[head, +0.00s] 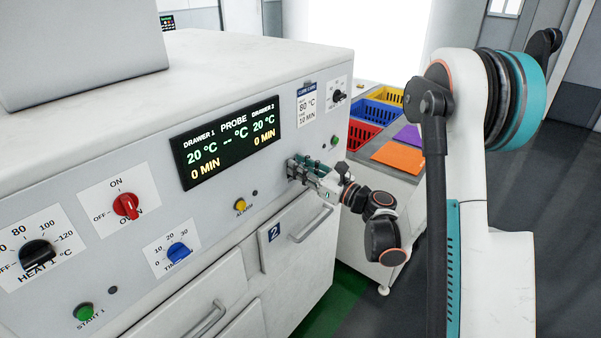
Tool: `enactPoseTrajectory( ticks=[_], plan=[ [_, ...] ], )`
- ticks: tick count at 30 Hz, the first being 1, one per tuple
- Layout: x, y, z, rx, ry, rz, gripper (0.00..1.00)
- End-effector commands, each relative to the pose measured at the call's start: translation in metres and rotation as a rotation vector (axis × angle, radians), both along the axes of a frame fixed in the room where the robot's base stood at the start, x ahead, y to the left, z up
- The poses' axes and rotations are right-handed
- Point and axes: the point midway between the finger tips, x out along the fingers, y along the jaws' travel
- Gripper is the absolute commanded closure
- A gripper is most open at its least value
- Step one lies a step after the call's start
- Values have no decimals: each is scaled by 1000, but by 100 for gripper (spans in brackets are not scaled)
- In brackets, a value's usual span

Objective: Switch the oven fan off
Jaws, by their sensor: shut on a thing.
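The oven's front panel (220,215) fills the left and middle of the head view. My gripper (297,167) is at the panel, right of the lit display, and is shut on a panel control. The fingers hide that control and its label, so I cannot read its name or setting. A red oven knob (126,205), marked ON and OFF, is at the left of the panel, well apart from my gripper. I see no readable fan label.
The display (228,143) reads 20 °C for both drawers. Nearby are the yellow alarm button (240,206), blue timer knob (179,252), black heat knob (37,254) and drawer 2 handle (309,224). Coloured crates (362,133) stand on a bench behind my arm.

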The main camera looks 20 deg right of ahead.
Motion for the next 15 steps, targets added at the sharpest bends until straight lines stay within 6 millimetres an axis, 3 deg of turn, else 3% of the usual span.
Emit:
enactPoseTrajectory(
  ticks=[1,15],
  plan=[
    [0,0,-7,18,-20,0,100],
    [-3,-2,-11,150,-204,0,100]
  ],
)
